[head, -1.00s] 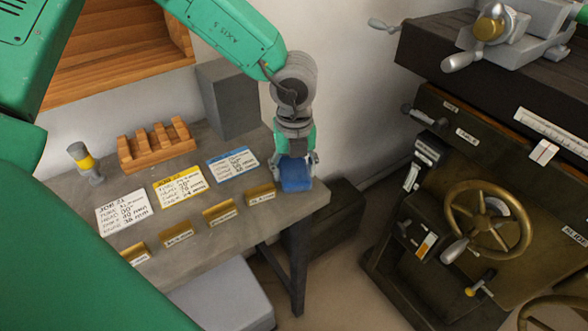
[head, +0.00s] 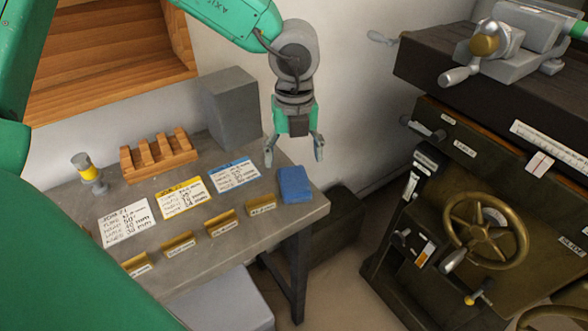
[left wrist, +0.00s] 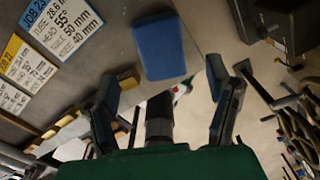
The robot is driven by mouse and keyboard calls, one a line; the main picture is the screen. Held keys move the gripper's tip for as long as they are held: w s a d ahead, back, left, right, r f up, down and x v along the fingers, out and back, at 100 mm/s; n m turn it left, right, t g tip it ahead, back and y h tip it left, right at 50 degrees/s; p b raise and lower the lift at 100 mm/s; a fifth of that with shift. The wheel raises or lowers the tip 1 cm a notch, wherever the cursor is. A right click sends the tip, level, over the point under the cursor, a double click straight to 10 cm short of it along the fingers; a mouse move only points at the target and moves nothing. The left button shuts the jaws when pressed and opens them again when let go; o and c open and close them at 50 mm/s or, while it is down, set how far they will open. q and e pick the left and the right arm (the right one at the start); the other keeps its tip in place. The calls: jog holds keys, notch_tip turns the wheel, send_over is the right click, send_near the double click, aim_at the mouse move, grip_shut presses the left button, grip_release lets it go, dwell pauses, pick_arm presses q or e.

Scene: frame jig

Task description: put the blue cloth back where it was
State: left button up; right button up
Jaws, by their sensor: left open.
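The blue cloth (head: 294,184), a folded rounded block, lies on the grey bench top (head: 222,258) near its right end, beside the blue-edged job card. It also shows in the left wrist view (left wrist: 158,48), beyond the fingertips and apart from them. My left gripper (head: 294,158) is above the bench with its fingers spread, empty, over and slightly behind the cloth. Its two fingers (left wrist: 162,82) stand wide apart in the left wrist view. My right gripper is not in view.
Job cards, including a blue-edged one (head: 234,174), lie left of the cloth, with small brass label holders (head: 262,205) in front. A wooden rack (head: 158,154), a grey block (head: 232,108) and a yellow-banded tool (head: 88,170) stand behind. A machine with a brass handwheel (head: 490,230) stands right.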

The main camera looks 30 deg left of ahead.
aim_at(294, 178)
pick_arm(q)
jog(key=shift+r, duration=2.3)
